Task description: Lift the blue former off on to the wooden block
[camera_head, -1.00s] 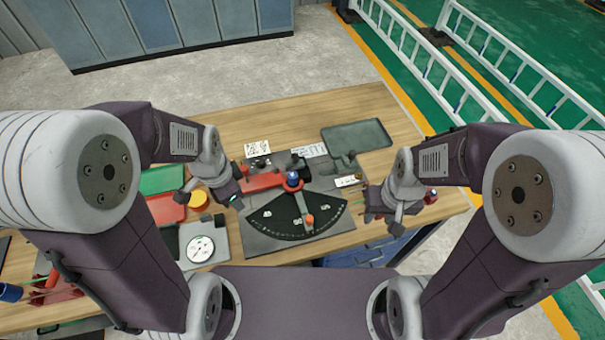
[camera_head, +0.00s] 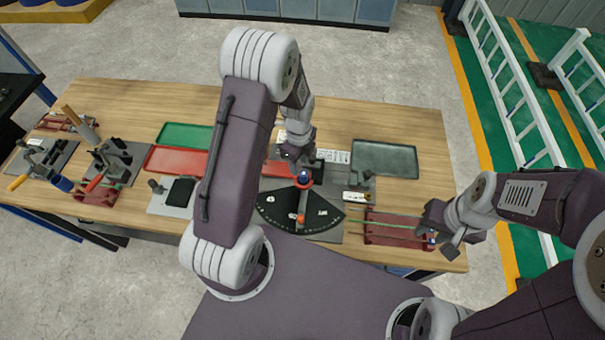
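The blue former (camera_head: 303,175) is a small blue cylinder at the pivot of the black angle-scale bender (camera_head: 300,207), above a red ring. My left gripper (camera_head: 300,158) points down right over it, close to or touching it. Its fingertips are too small and partly hidden to tell whether they hold it. My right gripper (camera_head: 437,232) looks open, its fingers apart, beside the right end of the dark red rack (camera_head: 385,226) with thin rods. I cannot make out a wooden block; my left arm hides part of the table.
A grey-green tray (camera_head: 385,160) lies behind the rack. Green (camera_head: 186,135) and red (camera_head: 175,160) trays lie left of my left arm. Tools and fixtures (camera_head: 115,160) stand at the table's far left. The back strip of the wooden table (camera_head: 150,100) is clear.

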